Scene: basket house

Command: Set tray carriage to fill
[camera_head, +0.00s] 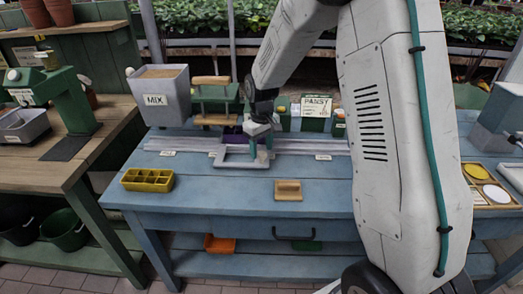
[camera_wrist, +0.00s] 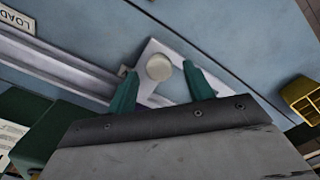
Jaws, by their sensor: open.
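The tray carriage (camera_head: 232,161) is a pale grey frame on the long rail (camera_head: 300,146) along the blue bench. It stands near the middle of the rail, between the small label plates at left (camera_head: 167,153) and right (camera_head: 322,157). My gripper (camera_head: 261,154) is over the carriage's right part, its teal fingers open. In the wrist view a round pale knob (camera_wrist: 158,67) on the carriage frame (camera_wrist: 176,58) shows between the two fingertips. I cannot tell whether the fingers touch it. A label reading LOAD (camera_wrist: 14,18) lies beside the rail. The left label is too small to read surely.
A grey MIX hopper (camera_head: 160,83) and a stand with wooden bars (camera_head: 211,101) are behind the rail. A yellow compartment tray (camera_head: 147,180) and a wooden block (camera_head: 288,190) sit in front, with bare bench between them. A PANSY sign (camera_head: 317,105) stands behind.

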